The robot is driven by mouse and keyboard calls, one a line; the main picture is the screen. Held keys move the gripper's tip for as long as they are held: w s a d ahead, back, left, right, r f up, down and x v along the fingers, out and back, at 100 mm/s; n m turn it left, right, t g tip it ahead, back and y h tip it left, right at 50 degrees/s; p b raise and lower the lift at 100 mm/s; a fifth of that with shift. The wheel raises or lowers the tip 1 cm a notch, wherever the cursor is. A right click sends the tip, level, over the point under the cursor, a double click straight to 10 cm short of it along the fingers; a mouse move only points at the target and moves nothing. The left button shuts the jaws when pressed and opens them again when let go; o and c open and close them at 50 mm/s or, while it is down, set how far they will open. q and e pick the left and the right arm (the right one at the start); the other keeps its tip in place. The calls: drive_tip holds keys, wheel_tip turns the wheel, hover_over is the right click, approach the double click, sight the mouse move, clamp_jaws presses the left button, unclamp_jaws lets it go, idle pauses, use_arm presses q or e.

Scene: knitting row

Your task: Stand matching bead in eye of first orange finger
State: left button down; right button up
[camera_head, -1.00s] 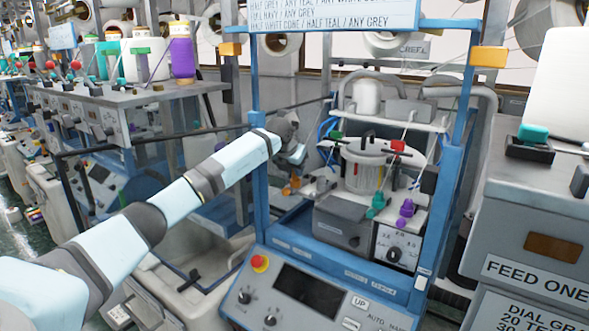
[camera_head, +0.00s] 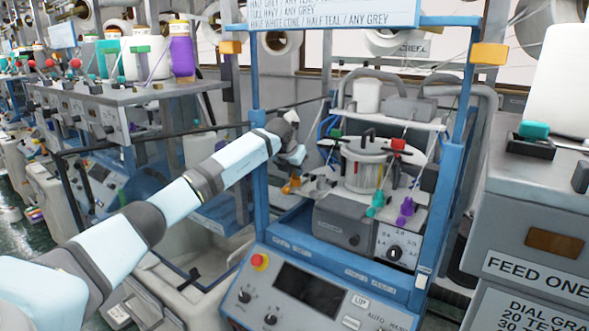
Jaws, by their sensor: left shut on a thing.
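My left arm comes in from the left and reaches past the blue frame post. My left gripper (camera_head: 295,156) is just above the orange finger (camera_head: 291,187), at the left of the small knitting head. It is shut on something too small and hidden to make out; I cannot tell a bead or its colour. The eye of the orange finger is too small to see. A teal finger (camera_head: 376,205) and a purple finger (camera_head: 406,210) stand to the right. My right gripper is not in view.
The blue frame (camera_head: 259,200) encloses the knitting head (camera_head: 365,165), with a post close beside my left forearm. A control panel (camera_head: 305,293) is in front. A grey feed unit (camera_head: 535,215) stands at the right. A shelf (camera_head: 120,97) with cones is at the left.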

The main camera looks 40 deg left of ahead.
use_arm(q)
drive_tip(key=shift+f, duration=0.35)
drive_tip(key=c, duration=0.9)
unclamp_jaws()
drive_tip(key=b+v, duration=0.4)
drive_tip(key=v, duration=1)
drive_tip(key=shift+a+f, duration=0.1)
